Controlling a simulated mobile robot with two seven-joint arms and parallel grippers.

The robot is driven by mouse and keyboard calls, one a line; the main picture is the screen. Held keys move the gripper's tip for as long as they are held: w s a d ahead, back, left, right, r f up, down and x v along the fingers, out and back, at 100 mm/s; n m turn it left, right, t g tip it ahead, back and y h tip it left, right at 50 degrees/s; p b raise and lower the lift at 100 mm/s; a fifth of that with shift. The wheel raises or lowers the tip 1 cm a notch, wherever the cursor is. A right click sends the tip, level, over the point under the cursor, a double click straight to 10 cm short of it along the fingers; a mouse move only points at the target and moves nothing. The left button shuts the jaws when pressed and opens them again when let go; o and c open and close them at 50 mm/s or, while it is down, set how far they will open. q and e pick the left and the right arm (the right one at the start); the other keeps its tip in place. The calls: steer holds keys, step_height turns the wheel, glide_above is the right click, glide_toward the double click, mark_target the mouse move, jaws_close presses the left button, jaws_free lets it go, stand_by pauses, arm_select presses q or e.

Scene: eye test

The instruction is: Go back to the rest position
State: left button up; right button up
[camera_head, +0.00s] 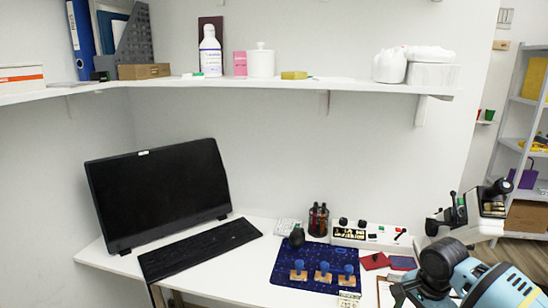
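My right arm comes in at the lower right, blue and white with black joints. Its far end, with what look like black and white gripper parts (458,212), is raised in front of the wall's right edge, above the desk's right side. I cannot make out whether its fingers are open or shut, and I see nothing clearly held. My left gripper and arm are not in view.
A white desk (228,275) holds a black monitor (160,195), a keyboard (200,248), a blue mat (290,262) with several small blue-topped pieces, a dark bottle holder (318,220) and a control box (368,236). A loaded wall shelf (220,83) runs above. Shelving (517,100) stands far right.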

steer(key=s+a+f+n+t+y+p, duration=0.3)
steer(key=s+a+f+n, duration=0.6)
steer(key=s+a+f, duration=0.7)
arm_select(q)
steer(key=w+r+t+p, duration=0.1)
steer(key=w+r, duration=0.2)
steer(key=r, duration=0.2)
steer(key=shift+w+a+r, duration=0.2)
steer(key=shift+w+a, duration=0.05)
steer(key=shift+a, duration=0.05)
arm_select(e)
steer(key=s+d+n+t+h, duration=0.1)
steer(key=s+d+n+t, duration=0.1)
steer(key=s, duration=0.9)
steer(key=s+d+n+t, duration=0.1)
steer(key=s+n+t, duration=0.2)
steer(key=s, duration=0.7)
steer(key=shift+s+d+n+h, duration=0.4)
steer(key=shift+n, duration=0.5)
